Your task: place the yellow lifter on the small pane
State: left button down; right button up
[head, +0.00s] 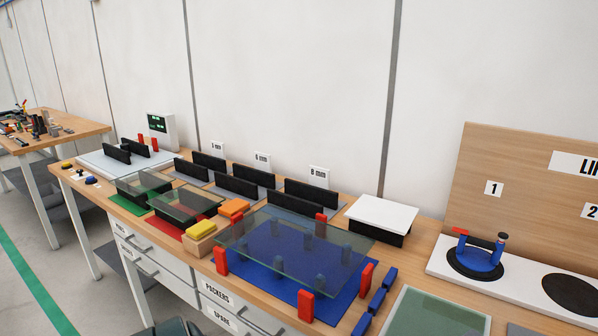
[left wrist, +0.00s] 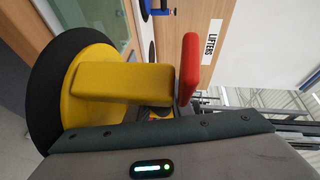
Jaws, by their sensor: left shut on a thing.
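The yellow lifter (left wrist: 85,95) fills the left of the left wrist view, with a yellow body and handle, a round black pad and a red lever (left wrist: 188,70). My left gripper (left wrist: 172,106) is shut on it; the fingertips are mostly hidden by the handle. The lifter does not show in the head view. Two smaller glass panes lie at the left of the bench, one over a green mat (head: 124,206) and one over a red mat. The pane over green (head: 143,183) looks the smallest; the pane over red (head: 188,204) is beside it. My right gripper is not in view.
A large pane (head: 300,252) lies over a blue mat among red posts. Black slotted racks (head: 236,187) stand behind. A blue lifter (head: 480,258) stands at rack place 1; place 2 (head: 572,294) is bare. Yellow and orange blocks (head: 202,229) sit near the red mat.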

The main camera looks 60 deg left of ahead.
aim_at(142, 181)
jog(key=u, duration=0.95)
jog(key=j+u, duration=0.25)
jog(key=i+j+u, duration=0.15)
jog(key=u, duration=0.15)
jog(key=i+j, duration=0.15)
jog(key=j, duration=0.2)
jog(key=i+j, duration=0.15)
jog(key=j, duration=0.2)
jog(key=i+j, duration=0.15)
jog(key=j, duration=0.2)
jog(key=i+j, duration=0.2)
jog(key=j, duration=0.15)
jog(key=i+j, duration=0.15)
jog(key=j, duration=0.2)
